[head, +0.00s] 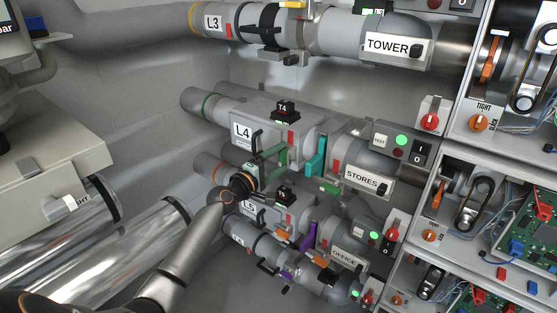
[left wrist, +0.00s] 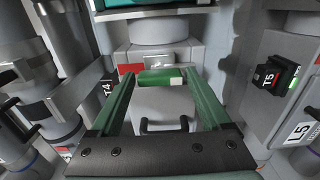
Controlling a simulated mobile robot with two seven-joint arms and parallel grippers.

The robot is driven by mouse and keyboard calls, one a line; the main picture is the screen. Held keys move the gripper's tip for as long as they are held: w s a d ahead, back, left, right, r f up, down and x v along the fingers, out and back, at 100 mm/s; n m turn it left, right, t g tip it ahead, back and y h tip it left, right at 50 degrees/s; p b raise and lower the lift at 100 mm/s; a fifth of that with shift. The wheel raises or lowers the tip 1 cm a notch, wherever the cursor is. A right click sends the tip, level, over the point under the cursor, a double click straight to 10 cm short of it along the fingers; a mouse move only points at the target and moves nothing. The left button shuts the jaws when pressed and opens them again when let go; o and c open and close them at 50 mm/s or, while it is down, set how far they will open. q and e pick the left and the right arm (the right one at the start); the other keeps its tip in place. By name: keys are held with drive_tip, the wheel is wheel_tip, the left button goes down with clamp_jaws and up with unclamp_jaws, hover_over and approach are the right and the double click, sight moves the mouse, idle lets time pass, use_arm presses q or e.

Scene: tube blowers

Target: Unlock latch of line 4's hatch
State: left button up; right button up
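Line 4 is the grey pipe with the L4 label (head: 242,131). Its hatch (left wrist: 163,105) is a grey cover with a black handle (left wrist: 165,125). A green latch piece (left wrist: 160,76) lies across the hatch's far end, beside a red mark (left wrist: 130,69). My left gripper (head: 272,159) is at the side of line 4, above line 5. In the left wrist view its green fingers (left wrist: 158,80) are apart, one either side of the latch piece. I cannot tell whether they touch it. My right gripper is not in view.
The T4 box (head: 285,110) sits on top of line 4. The T5 box (head: 282,194) and line 5 are close below my gripper. A teal part (head: 316,156) stands just right of the hatch. The L3 pipe (head: 340,30) runs above.

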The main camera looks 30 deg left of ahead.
use_arm(q)
drive_tip(key=shift+o, duration=1.1)
drive_tip(key=s+a, duration=0.1)
drive_tip(key=s, duration=1.1)
drive_tip(key=shift+s, duration=0.25)
